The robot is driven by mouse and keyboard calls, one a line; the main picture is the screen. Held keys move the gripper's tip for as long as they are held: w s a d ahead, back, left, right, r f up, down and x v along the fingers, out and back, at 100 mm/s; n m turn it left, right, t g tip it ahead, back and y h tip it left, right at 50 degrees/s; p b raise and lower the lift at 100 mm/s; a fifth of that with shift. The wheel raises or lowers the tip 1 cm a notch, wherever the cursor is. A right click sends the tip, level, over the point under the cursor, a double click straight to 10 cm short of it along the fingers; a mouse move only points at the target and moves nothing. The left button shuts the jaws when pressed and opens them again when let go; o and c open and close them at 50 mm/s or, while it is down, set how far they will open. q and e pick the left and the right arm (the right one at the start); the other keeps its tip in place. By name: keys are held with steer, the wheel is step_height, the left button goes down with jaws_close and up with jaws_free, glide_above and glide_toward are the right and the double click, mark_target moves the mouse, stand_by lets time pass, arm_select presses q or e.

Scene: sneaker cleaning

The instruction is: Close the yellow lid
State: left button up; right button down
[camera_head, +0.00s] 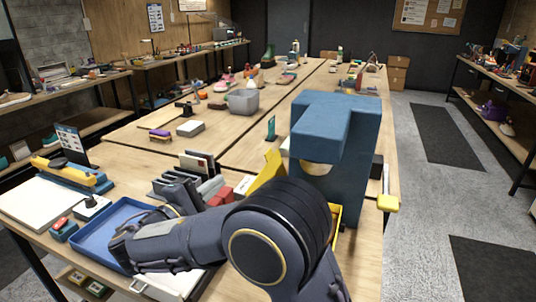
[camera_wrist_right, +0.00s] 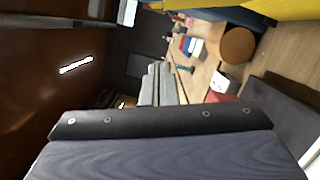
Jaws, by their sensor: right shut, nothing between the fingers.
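The yellow lid (camera_head: 266,172) stands tilted up, left of the blue block-like form in the head view. A yellow box edge (camera_head: 338,213) shows at the right behind my right arm, which hides most of the box. A yellow surface (camera_wrist_right: 270,9) crosses the top right of the right wrist view; I cannot tell whether it is lid or box. My right gripper (camera_wrist_right: 158,68) is shut and empty, its grey fingers side by side and apart from the yellow surface. In the head view my right arm reaches left over the table, and its fingertips are hard to make out. My left gripper is not in view.
A blue tray (camera_head: 88,226) lies at the front left, beside a white board (camera_head: 38,203). Upright grey holders and red blocks (camera_head: 222,196) stand left of the lid. A grey bin (camera_head: 243,103) stands further back. A yellow-handled tool (camera_head: 387,202) is at the right table edge.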

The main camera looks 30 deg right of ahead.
steer(key=w+d+r+p, duration=0.1)
steer(key=w+d+r, duration=0.1)
steer(key=d, duration=0.9)
steer(key=shift+d+r+p, duration=0.15)
steer(key=shift+d+p, duration=0.1)
steer(key=shift+p, duration=0.1)
steer(key=shift+w, duration=0.1)
